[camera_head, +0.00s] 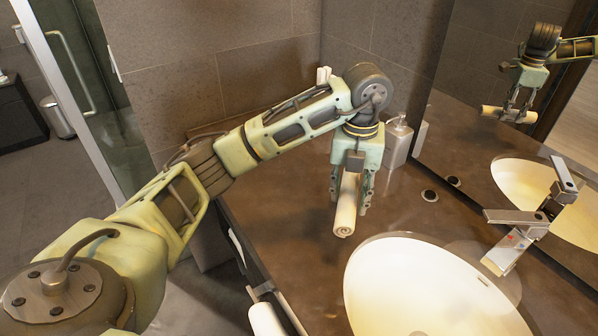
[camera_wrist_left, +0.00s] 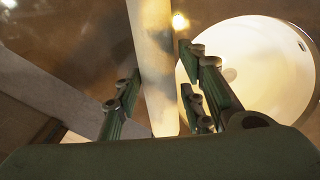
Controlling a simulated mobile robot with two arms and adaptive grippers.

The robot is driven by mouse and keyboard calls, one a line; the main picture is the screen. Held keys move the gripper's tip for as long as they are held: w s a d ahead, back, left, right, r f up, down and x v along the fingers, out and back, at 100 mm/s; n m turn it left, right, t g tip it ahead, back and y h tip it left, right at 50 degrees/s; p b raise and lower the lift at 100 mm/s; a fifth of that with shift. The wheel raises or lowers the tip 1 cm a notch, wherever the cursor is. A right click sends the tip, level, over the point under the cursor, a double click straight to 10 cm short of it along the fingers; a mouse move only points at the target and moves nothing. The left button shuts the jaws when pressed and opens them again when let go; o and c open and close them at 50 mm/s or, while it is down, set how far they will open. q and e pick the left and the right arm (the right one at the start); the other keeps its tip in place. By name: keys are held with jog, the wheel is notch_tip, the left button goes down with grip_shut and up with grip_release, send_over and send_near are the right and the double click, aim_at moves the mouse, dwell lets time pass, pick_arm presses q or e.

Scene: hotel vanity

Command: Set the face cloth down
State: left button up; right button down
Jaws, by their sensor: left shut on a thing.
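The face cloth (camera_head: 347,207) is a cream roll with a spiral end. I cannot tell whether the roll touches the counter. In the left wrist view the face cloth (camera_wrist_left: 150,60) runs between the finger pads of the left gripper (camera_wrist_left: 158,95). My right gripper is not in view.
The white basin (camera_head: 430,290) is in front, with a chrome faucet (camera_head: 525,225) at its right. A soap dispenser (camera_head: 397,142) stands behind the gripper. The mirror (camera_head: 500,120) borders the counter's right side. Another white roll (camera_head: 265,318) is below the counter's front edge. Counter left of the basin is clear.

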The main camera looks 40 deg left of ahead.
pick_arm(q)
jog(key=a+f, duration=0.2)
jog(key=a, duration=0.1)
jog(key=s+a+f+p, duration=0.1)
jog(key=a+f, duration=0.1)
jog(key=a, duration=0.2)
jog(key=a+f+p, duration=0.1)
jog(key=a+f, duration=0.1)
jog(key=a, duration=0.2)
jog(key=shift+s+f, duration=0.15)
jog(key=shift+f, duration=0.1)
jog(key=shift+a+f, duration=0.1)
jog(key=shift+f, duration=0.1)
notch_tip(320, 180, down, 3)
jog(key=shift+f+p, duration=0.1)
jog(key=shift+p, duration=0.6)
jog(key=shift+f, duration=0.3)
jog(key=shift+f, duration=0.2)
jog(key=o, duration=1.1)
jog(key=shift+c, duration=0.2)
